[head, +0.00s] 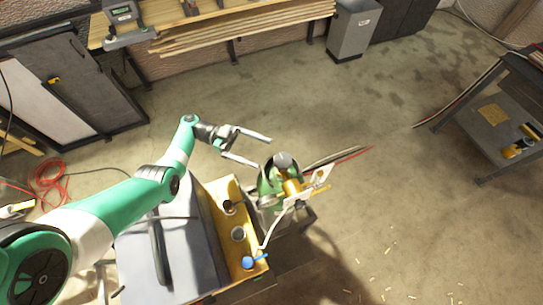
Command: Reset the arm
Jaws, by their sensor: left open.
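My left arm, green and white, reaches in from the lower left of the head view. Its gripper (264,153) is open, with two thin fingers spread apart and nothing between them. It hangs just above and to the left of a round green container (267,190) holding tools. I see no contact between the fingers and the container. My right gripper is out of the picture.
Long laths (235,30) lie at the back by a grey bin (352,30). A dark cart (505,115) stands right. The middle floor is largely clear.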

